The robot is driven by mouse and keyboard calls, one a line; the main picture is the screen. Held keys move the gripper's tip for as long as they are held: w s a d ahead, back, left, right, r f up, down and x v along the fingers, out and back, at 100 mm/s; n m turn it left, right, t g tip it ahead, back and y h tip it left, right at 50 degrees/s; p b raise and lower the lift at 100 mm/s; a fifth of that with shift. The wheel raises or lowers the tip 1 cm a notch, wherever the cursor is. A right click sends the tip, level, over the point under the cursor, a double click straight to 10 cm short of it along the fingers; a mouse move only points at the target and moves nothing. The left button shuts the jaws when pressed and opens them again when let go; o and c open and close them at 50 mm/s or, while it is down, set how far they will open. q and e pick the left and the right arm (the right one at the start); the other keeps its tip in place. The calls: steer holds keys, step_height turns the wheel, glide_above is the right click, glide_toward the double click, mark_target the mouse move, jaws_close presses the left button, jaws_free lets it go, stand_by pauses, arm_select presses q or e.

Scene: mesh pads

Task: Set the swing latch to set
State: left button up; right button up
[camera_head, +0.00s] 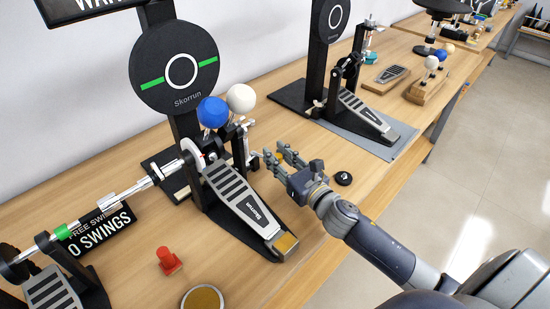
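The nearest drum pedal (243,202) stands on the wooden bench, with a silver ribbed footboard marked Skorrun. A blue beater (212,112) and a white beater (241,98) stand at its top. A small metal fitting (253,162) sticks out from the right side of its frame; it may be the swing latch, but it is too small to tell its setting. My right gripper (277,155) comes in from the lower right, its fingers apart and pointing at this fitting, with a small gap. I see nothing held. My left gripper is not in view.
A round black target (176,89) stands behind the pedal. A shaft (132,193) runs left to a second pedal (52,287). A red piece (168,262), a brown disc (203,298) and a black knob (343,178) lie on the bench. Another pedal (362,112) stands farther right.

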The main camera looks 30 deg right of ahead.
steer(key=shift+o, duration=0.4)
steer(key=shift+d+f, duration=0.1)
steer(key=shift+s+a, duration=0.15)
steer(key=shift+a, duration=0.05)
steer(key=shift+s, duration=0.3)
steer(key=s, duration=0.3)
steer(key=s+d, duration=0.1)
steer(key=s, duration=0.3)
steer(key=s+d, duration=0.1)
steer(key=s, duration=0.3)
steer(key=shift+d, duration=0.1)
